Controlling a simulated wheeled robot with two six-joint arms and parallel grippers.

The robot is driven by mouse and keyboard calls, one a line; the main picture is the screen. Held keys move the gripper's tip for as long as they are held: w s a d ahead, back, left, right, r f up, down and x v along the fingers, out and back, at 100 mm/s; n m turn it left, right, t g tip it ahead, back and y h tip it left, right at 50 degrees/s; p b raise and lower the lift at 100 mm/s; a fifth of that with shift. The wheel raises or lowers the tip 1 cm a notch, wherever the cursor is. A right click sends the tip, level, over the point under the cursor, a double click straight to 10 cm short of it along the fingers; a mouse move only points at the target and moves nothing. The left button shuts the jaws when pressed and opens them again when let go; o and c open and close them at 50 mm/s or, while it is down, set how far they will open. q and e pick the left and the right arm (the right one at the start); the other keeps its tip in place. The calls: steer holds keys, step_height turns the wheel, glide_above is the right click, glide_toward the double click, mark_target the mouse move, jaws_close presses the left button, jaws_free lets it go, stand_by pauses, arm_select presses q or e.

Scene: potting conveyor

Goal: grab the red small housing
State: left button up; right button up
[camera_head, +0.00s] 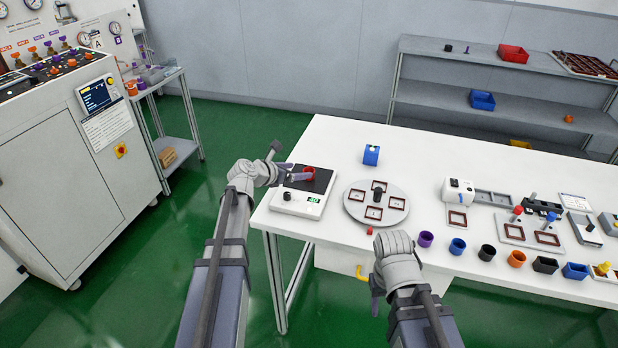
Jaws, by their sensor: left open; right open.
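A small red round housing (309,173) sits on the black plate of the white scale (300,199) at the table's left end. My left gripper (287,161) is open, at the scale's left edge. One finger points up and back, and the other reaches over the plate close to the red housing; whether it touches cannot be told. A smaller red piece (369,230) lies near the table's front edge. My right gripper (376,291) is open, in front of the table edge, pointing down, with its fingers partly hidden by its wrist.
A round grey turntable (359,211) with brown square frames stands right of the scale. A blue block (371,155) stands behind it. Several coloured cups, such as a purple one (426,239), line the front edge. A shelf (440,96) stands behind the table.

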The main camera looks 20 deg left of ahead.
mark_target(312, 171)
arm_select(q)
steer(key=shift+b+x, duration=0.5)
steer(key=shift+x, duration=0.75)
steer(key=b+x, duration=0.1)
steer(key=x, duration=0.1)
steer(key=f+b+x, duration=0.1)
steer(key=b+x, duration=0.1)
steer(key=x, duration=0.1)
steer(key=shift+s+a+r, duration=0.1)
steer(key=shift+s+a, duration=0.1)
steer(key=shift+s, duration=0.05)
steer(key=shift+w+d, duration=0.15)
steer(key=shift+r, duration=0.1)
steer(key=shift+c, duration=0.5)
jaws_close()
